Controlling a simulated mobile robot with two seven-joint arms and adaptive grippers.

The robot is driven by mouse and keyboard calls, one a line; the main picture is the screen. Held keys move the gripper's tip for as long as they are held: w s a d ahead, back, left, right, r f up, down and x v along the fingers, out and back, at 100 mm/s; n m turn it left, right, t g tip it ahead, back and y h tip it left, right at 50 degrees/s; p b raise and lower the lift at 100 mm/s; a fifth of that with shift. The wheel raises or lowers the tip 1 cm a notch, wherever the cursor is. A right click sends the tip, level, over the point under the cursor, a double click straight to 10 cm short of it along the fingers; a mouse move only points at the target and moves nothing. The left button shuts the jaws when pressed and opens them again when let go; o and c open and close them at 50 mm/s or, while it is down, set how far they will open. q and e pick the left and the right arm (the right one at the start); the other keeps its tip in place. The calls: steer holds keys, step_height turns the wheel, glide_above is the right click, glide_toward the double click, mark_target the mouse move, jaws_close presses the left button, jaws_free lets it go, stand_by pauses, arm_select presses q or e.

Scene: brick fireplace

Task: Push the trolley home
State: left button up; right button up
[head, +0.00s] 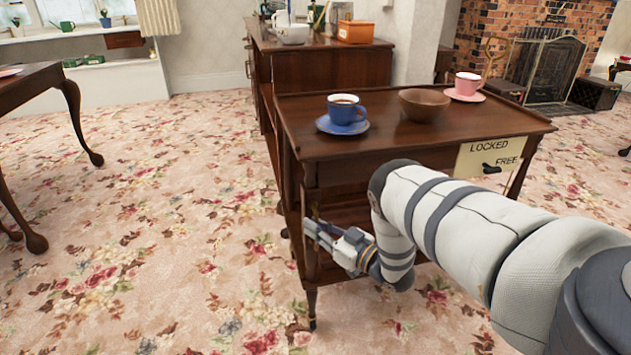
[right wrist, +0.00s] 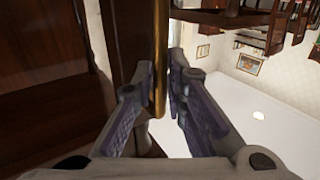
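The trolley (head: 355,165) is dark wood with a lower shelf and stands right of centre in the head view. Its top carries a blue cup (head: 345,109) on a blue saucer, a brown bowl (head: 424,104) and a pink cup (head: 467,84) on a pink saucer. A cream plate (head: 490,156) on its near edge reads LOCKED and FREE, with a black lever (head: 492,169) near FREE. My right gripper (head: 312,235) is at the trolley's near left corner. In the right wrist view its fingers close on both sides of a brass bar (right wrist: 160,45). My left gripper is out of view.
A sideboard (head: 330,66) with an orange box (head: 355,31) stands just behind the trolley. A table (head: 40,85) is at the left. A brick fireplace with a screen (head: 543,70) is at the back right. Flowered carpet (head: 170,200) is clear left of the trolley.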

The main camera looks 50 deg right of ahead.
steer(key=shift+o, duration=1)
steer(key=s, duration=1.2)
